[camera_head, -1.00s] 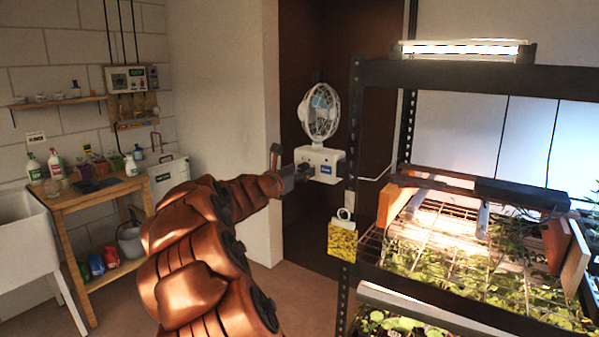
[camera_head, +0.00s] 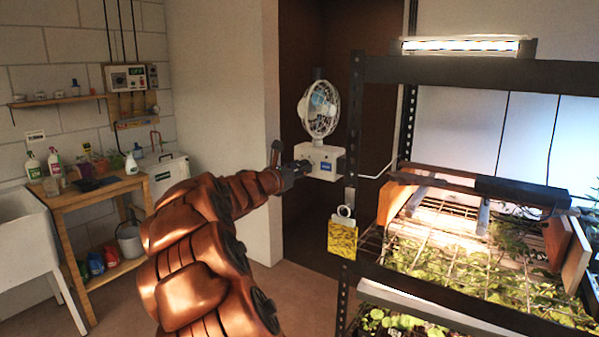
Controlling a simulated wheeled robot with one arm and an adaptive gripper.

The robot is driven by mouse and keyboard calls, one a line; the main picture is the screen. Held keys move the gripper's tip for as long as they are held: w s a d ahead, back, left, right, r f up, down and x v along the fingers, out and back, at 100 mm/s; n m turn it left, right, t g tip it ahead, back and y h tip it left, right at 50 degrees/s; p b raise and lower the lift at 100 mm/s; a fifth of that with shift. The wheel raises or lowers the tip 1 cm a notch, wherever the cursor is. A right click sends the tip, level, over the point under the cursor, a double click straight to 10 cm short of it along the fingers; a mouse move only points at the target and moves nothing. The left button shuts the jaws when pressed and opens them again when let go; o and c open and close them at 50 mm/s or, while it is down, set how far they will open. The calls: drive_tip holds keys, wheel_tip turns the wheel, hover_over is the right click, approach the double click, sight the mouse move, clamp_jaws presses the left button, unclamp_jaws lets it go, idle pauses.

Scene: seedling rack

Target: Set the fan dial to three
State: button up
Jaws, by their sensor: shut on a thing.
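The white fan (camera_head: 322,109) is mounted on the dark seedling rack (camera_head: 352,130) at its left post, above a white control box (camera_head: 323,154) with a small blue label (camera_head: 327,167). My gripper (camera_head: 300,167) is at the left part of the box's front, at the end of my copper arm. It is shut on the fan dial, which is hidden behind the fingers. The dial's numbers and pointer are too small or covered, so I cannot tell its setting.
A yellow card (camera_head: 342,237) hangs from the rack post just below and right of the gripper. Seedlings (camera_head: 440,265) fill the rack shelf. A wooden bench (camera_head: 90,195) stands at the left.

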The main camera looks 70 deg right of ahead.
drive_tip(key=m+b, duration=2.2)
drive_tip(key=b, duration=0.4)
drive_tip(key=shift+w+m+b, duration=0.15)
drive_tip(key=shift+m+b, duration=0.2)
drive_tip(key=shift+m, duration=0.05)
drive_tip(key=shift+m+b, duration=0.5)
drive_tip(key=shift+m, duration=0.2)
drive_tip(key=m, duration=0.3)
drive_tip(key=shift+r+m+b, duration=0.25)
drive_tip(key=shift+m+b, duration=0.05)
drive_tip(key=shift+m, duration=0.4)
drive_tip(key=shift+f+m, duration=0.1)
drive_tip(key=shift+m, duration=0.3)
